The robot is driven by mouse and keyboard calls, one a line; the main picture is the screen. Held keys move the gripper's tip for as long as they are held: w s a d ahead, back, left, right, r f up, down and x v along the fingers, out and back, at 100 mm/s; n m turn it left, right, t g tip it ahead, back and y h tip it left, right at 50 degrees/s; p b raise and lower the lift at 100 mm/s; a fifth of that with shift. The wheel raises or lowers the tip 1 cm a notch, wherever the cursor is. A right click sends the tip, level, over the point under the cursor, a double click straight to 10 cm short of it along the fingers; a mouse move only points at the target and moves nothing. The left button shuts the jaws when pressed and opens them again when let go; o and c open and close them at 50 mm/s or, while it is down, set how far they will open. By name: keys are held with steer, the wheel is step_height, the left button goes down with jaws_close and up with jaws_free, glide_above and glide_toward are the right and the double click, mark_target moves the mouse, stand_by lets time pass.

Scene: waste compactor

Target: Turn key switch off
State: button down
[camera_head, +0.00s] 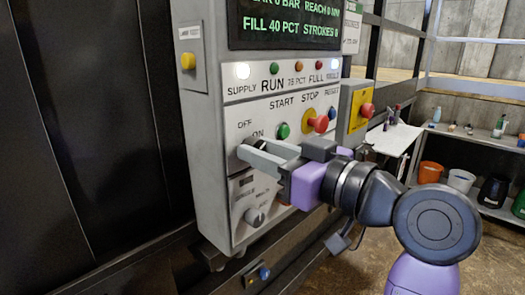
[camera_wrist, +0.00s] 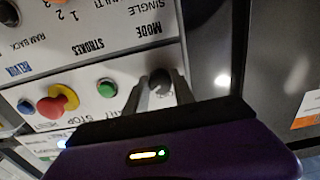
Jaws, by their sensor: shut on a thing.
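The key switch (camera_wrist: 160,82) is a small dark part on the grey control panel (camera_head: 218,95), below the OFF and ON labels in the head view. My gripper (camera_head: 250,150) reaches it from the right, with its two pale fingers against the panel. In the wrist view my gripper (camera_wrist: 157,95) has one finger on each side of the switch and is shut on it. In the head view the fingers mostly hide the switch, so its turned position cannot be told. The white SUPPLY lamp (camera_head: 242,71) looks lit.
The green START button (camera_head: 283,130) and the red STOP button (camera_head: 319,122) sit just above my gripper. A mode knob (camera_head: 255,217) is below it. A red emergency button (camera_head: 367,110) sticks out on the right. Shelves with buckets (camera_head: 460,180) stand farther right.

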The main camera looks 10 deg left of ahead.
steer(key=shift+f, duration=0.1)
steer(key=shift+n+b, duration=5)
steer(key=shift+n, duration=1)
steer(key=c, duration=1.1)
jaws_free()
steer(key=shift+o, duration=0.2)
steer(key=shift+d, duration=0.1)
